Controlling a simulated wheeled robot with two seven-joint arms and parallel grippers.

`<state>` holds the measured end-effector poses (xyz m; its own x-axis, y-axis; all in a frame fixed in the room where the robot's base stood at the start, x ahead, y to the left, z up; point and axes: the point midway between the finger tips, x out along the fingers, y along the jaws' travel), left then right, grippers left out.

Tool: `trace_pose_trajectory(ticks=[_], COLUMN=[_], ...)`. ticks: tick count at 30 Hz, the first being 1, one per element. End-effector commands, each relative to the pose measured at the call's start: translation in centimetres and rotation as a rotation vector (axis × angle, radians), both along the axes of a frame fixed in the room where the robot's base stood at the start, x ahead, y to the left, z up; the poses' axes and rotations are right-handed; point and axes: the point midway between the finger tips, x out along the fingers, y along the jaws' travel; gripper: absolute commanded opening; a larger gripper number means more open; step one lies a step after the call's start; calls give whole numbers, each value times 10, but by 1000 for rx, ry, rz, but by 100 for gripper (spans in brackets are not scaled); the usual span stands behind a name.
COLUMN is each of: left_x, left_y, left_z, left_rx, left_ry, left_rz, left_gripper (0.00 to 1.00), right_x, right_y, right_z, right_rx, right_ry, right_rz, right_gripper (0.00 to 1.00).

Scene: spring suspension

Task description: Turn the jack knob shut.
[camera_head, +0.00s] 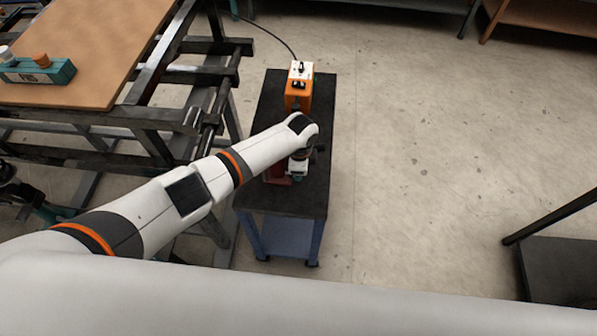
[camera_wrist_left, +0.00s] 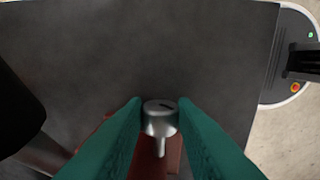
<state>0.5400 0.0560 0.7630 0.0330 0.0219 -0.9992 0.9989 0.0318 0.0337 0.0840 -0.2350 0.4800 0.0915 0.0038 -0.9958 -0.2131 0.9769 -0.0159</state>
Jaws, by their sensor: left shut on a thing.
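The jack knob (camera_wrist_left: 160,116) is a small silver, round-topped piece with a dark slot, in the lower middle of the left wrist view. A narrow silver stem runs down from it. The red jack body (camera_wrist_left: 150,160) lies below the knob, partly hidden by the fingers. It also shows in the head view (camera_head: 276,172), mostly covered by my arm. My left gripper (camera_wrist_left: 160,108) has its teal fingers on both sides of the knob and is shut on it. In the head view the knob is hidden by my left wrist. My right gripper is not in view.
The jack stands on a small black-topped cart (camera_head: 300,208) with blue legs. An orange and white box (camera_head: 298,92) with a cable stands behind it on the cart. A black metal frame and brown bench top (camera_head: 90,50) are at the left.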

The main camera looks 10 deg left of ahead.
Motion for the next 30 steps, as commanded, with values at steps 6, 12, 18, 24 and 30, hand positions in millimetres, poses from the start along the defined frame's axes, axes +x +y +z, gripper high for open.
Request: trace_pose_trajectory(ticks=[6, 12, 18, 24, 30], left_x=[1, 0, 0, 1, 1], left_y=[0, 1, 1, 1, 1], left_z=[-1, 0, 0, 0, 0], left_rx=[2, 3, 4, 3, 2], left_ry=[32, 35, 34, 33, 32], left_rz=[1, 1, 1, 1, 1], left_gripper=[2, 2, 33, 47, 47], right_x=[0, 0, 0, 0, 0], right_y=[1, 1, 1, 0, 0], right_z=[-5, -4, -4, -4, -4], right_rx=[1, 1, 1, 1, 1], right_ry=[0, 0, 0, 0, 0], right_rz=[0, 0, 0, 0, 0], right_gripper=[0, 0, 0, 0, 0])
